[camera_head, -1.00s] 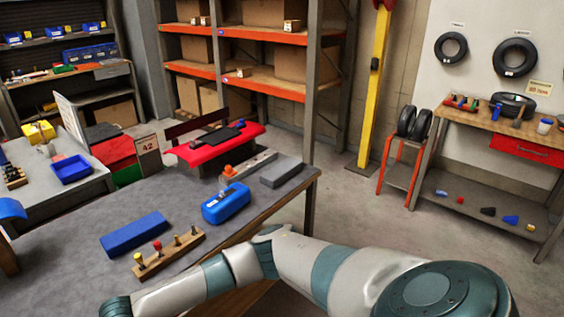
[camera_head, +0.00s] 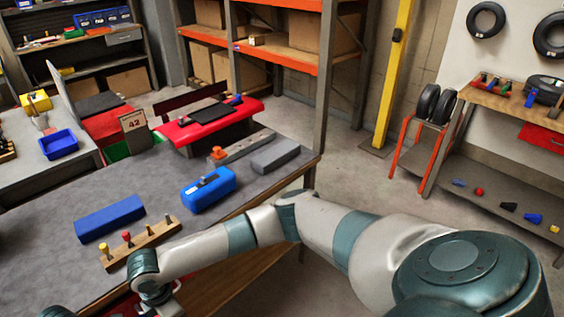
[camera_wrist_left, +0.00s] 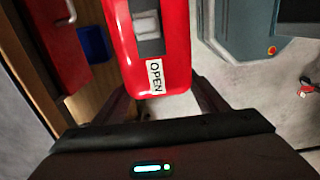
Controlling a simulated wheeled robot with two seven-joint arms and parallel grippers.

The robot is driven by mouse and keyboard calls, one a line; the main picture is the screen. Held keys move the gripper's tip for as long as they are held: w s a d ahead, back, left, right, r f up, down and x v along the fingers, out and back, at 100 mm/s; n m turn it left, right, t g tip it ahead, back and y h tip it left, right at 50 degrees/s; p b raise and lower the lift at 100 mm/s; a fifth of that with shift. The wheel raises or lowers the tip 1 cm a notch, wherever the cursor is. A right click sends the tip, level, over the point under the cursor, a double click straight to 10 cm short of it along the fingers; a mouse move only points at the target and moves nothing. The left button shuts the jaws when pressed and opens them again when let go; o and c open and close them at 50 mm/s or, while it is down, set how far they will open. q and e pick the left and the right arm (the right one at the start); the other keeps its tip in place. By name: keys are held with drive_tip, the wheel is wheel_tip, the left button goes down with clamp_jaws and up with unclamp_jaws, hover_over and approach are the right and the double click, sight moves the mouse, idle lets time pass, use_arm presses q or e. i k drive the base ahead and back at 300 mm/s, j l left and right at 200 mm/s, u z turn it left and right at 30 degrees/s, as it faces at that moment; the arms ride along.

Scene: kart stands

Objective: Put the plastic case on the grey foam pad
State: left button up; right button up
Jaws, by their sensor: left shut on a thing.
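A red plastic case (camera_wrist_left: 150,45) with a grey latch and an "OPEN" label fills the upper middle of the left wrist view. My left gripper (camera_wrist_left: 155,98) is shut on it, with a dark finger on each side; the case's far end is cut off. The grey foam pad (camera_head: 275,155) lies on the far right part of the table in the head view, bare on top. In that view, one of my arms crosses the lower part and its hand is mostly cut off at the bottom edge. My right gripper cannot be made out.
The table (camera_head: 95,195) also carries a blue case (camera_head: 208,188), a blue pad (camera_head: 110,218), a wooden peg strip (camera_head: 140,245) and a grey strip with an orange knob (camera_head: 240,147). A "42" sign (camera_head: 134,122) stands at the back edge.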

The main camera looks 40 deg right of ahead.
sight(276, 152)
drive_tip(key=l, duration=3.65)
